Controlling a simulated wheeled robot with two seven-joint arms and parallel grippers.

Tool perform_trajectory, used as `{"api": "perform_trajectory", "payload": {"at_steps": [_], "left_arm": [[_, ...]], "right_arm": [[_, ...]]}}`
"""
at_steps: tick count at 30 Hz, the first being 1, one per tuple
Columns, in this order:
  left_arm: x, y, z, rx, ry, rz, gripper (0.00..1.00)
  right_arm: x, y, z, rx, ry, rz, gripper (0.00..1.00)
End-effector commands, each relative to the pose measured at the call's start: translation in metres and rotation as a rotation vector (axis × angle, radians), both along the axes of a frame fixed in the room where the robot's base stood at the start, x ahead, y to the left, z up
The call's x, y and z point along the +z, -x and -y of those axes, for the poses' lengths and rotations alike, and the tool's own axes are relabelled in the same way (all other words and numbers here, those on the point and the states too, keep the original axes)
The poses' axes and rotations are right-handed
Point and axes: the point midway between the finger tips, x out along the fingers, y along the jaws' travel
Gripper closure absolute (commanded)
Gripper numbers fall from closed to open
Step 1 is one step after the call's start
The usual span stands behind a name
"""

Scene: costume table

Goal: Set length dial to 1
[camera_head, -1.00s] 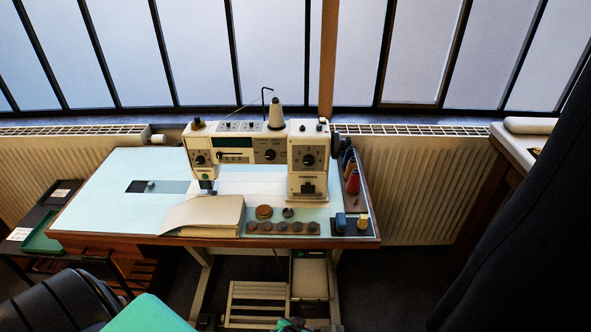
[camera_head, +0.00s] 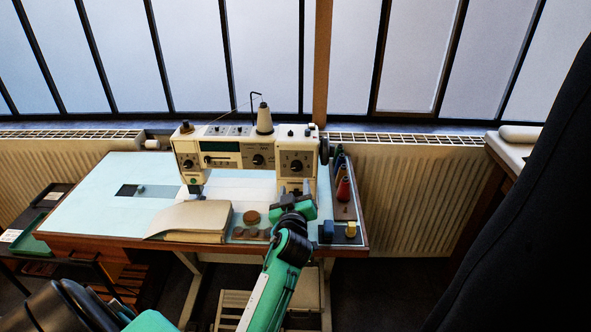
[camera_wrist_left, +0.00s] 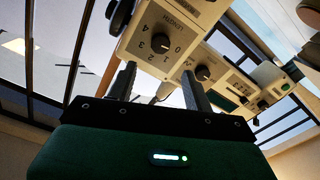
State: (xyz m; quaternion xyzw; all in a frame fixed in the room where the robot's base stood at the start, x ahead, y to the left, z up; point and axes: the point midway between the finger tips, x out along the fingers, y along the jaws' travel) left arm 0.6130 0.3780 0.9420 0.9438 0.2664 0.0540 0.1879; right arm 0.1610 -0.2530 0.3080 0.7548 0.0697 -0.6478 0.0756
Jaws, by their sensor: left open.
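The length dial (camera_head: 297,166) is a dark round knob on the right housing of the cream sewing machine (camera_head: 225,148). In the left wrist view the dial (camera_wrist_left: 161,43) shows beside the word LENGTH, with numbers around it; I cannot tell which number it points at. My left gripper (camera_head: 294,190) is open and empty, just below and in front of the dial. In the left wrist view its two fingers (camera_wrist_left: 159,72) stand apart, with the dial beyond the gap, apart from them. My right gripper is not in view.
A second knob (camera_wrist_left: 203,73) sits near the length dial. Folded cloth (camera_head: 195,218) lies on the light blue table (camera_head: 90,205). Thread spools (camera_head: 344,188) stand at the right, and a brown disc (camera_head: 251,216) lies in front. A dark drape (camera_head: 520,230) fills the right side.

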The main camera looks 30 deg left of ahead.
Motion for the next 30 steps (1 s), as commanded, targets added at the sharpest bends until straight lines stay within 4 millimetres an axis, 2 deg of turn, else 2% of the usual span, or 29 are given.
{"api": "perform_trajectory", "payload": {"at_steps": [6,12,18,26,27,30], "left_arm": [[0.003,-0.041,-0.025,0.0,-0.002,0.0,0.49],[0.001,-0.067,-0.041,-0.001,-0.001,-0.002,0.49],[0.0,-0.077,-0.047,-0.001,-0.001,-0.003,0.49],[0.0,-0.078,-0.048,-0.001,0.001,-0.002,0.49],[0.0,-0.078,-0.048,-0.001,0.001,-0.002,0.51],[-0.001,-0.078,-0.048,-0.001,0.001,-0.002,0.7]], "right_arm": [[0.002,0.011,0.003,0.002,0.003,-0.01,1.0],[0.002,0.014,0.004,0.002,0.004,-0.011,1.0],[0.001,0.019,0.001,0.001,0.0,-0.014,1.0],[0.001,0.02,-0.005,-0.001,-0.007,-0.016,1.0],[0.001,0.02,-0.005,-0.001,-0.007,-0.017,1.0],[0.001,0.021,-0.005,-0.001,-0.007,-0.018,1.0]]}}
